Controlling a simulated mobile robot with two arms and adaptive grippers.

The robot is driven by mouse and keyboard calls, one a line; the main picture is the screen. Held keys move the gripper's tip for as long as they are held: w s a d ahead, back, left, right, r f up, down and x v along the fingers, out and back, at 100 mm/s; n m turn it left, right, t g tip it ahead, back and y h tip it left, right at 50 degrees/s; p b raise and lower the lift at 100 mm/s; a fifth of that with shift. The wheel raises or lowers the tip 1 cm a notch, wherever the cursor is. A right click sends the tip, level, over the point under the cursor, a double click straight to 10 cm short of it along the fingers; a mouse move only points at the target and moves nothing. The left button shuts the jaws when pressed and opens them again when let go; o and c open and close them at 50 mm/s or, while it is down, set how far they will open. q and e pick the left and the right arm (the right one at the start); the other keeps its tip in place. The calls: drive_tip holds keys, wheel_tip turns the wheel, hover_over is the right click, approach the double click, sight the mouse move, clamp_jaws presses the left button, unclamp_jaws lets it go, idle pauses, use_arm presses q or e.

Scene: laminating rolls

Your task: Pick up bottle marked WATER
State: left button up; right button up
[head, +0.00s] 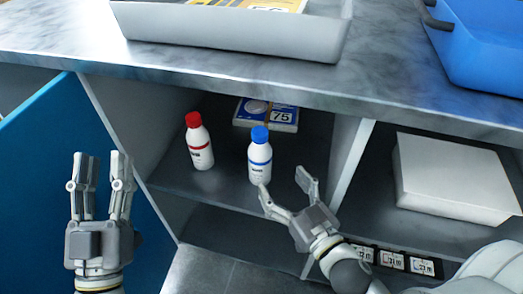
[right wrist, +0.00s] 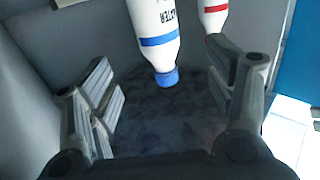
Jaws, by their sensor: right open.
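The bottle marked WATER (head: 260,160) is white with a blue cap and blue band. It stands upright on the cabinet shelf. In the right wrist view the WATER bottle (right wrist: 155,28) appears inverted, its label partly cut off by the top edge. My right gripper (head: 283,180) is open and empty, just in front of the bottle's lower part. In the right wrist view its fingers (right wrist: 163,80) spread to either side of the bottle, which is not gripped. My left gripper (head: 99,162) is open and empty, left of the cabinet opening.
A white bottle with a red cap (head: 200,148) stands to the left on the same shelf. A blue-and-white box (head: 262,114) lies behind. A divider (head: 350,160) separates a white box (head: 455,177) at right. The countertop (head: 200,62) overhangs the shelf; a blue door (head: 55,150) stands open.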

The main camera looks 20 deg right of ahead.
sight(266, 160)
drive_tip(key=shift+w+a, duration=0.2)
drive_tip(key=shift+w, duration=1.4)
drive_tip(key=shift+w+a, duration=0.2)
drive_tip(key=shift+w, duration=1.35)
drive_tip(key=shift+w+a+r, duration=0.1)
drive_tip(key=shift+w+r, duration=0.05)
drive_tip(key=shift+w, duration=0.4)
use_arm(q)
drive_tip(key=shift+s+r+t+h+b, duration=0.2)
drive_tip(key=shift+s+r+t, duration=0.1)
drive_tip(key=shift+r+t, duration=0.3)
drive_tip(key=shift+s+r+t+h+b, duration=0.15)
drive_tip(key=shift+s+r+t, duration=0.2)
drive_tip(key=shift+r, duration=0.35)
use_arm(e)
drive_tip(key=shift+w+a, duration=0.25)
drive_tip(key=shift+w, duration=0.75)
drive_tip(key=shift+w+a, duration=0.2)
drive_tip(key=shift+w, duration=0.75)
drive_tip(key=c, duration=1.3)
use_arm(q)
drive_tip(key=shift+w, duration=0.1)
use_arm(e)
drive_tip(key=shift+r, duration=0.1)
drive_tip(key=shift+c, duration=0.9)
